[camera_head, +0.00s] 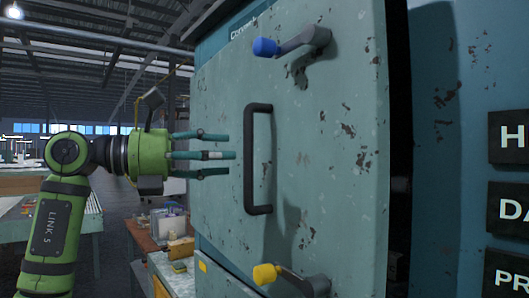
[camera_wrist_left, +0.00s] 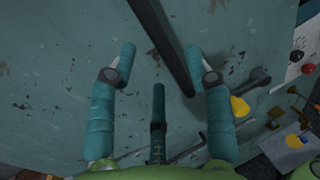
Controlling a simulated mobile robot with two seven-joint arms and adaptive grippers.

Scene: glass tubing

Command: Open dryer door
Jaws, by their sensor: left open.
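The dryer door (camera_head: 330,130) is a teal panel with chipped paint; it also shows in the left wrist view (camera_wrist_left: 60,75). Its black vertical handle (camera_head: 258,160) is near the middle. In the left wrist view the handle (camera_wrist_left: 166,45) runs slanting between the two upper fingertips. My left gripper (camera_head: 222,155) is open, just left of the handle in the head view, fingers pointing at it. In the left wrist view the left gripper (camera_wrist_left: 160,65) appears empty; I cannot tell whether a finger touches the handle. A dark gap shows along the door's right edge. My right gripper is out of view.
A blue-tipped lever (camera_head: 292,42) sticks out above the handle and a yellow-tipped lever (camera_head: 290,278) below it. A labelled teal panel (camera_head: 455,150) stands at right. A cluttered bench (camera_head: 165,255) is below my left gripper.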

